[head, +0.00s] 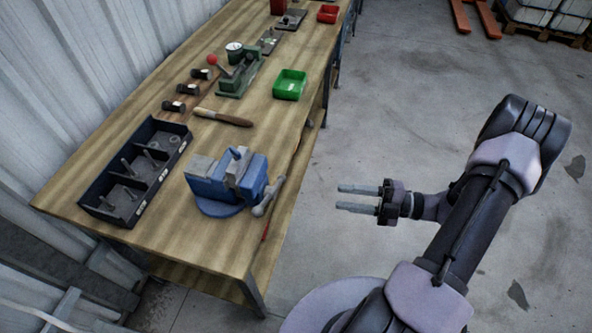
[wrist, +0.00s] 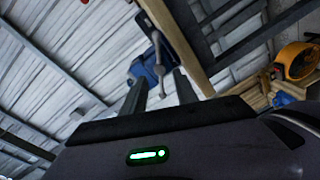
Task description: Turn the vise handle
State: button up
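A blue vise (head: 226,181) with grey jaws stands near the front right edge of the wooden workbench. Its grey handle (head: 267,197) is on the vise's right side, over the bench edge, and slants. My gripper (head: 340,198) is open and empty, to the right of the handle and clear of the bench, with its two fingers pointing left toward the vise. The wrist view shows the vise (wrist: 147,68) and its handle (wrist: 157,62) beyond and between the fingertips (wrist: 160,80), with a gap between.
The workbench (head: 165,235) runs away toward the back. A dark compartment bin (head: 110,208) stands left of the vise. A brush (head: 222,117), several hammers, a green press (head: 238,80) and a green bin (head: 290,85) lie farther back.

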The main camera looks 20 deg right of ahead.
jog(key=d+f+m+t, duration=0.1)
jog(key=m, duration=0.1)
jog(key=b, duration=0.4)
send_near(281, 185)
jog(key=x, duration=0.7)
jog(key=shift+a, duration=0.2)
jog(key=shift+w+a+r, duration=0.15)
jog(key=shift+w+a, duration=0.3)
jog(key=shift+a, duration=0.05)
grip_shut()
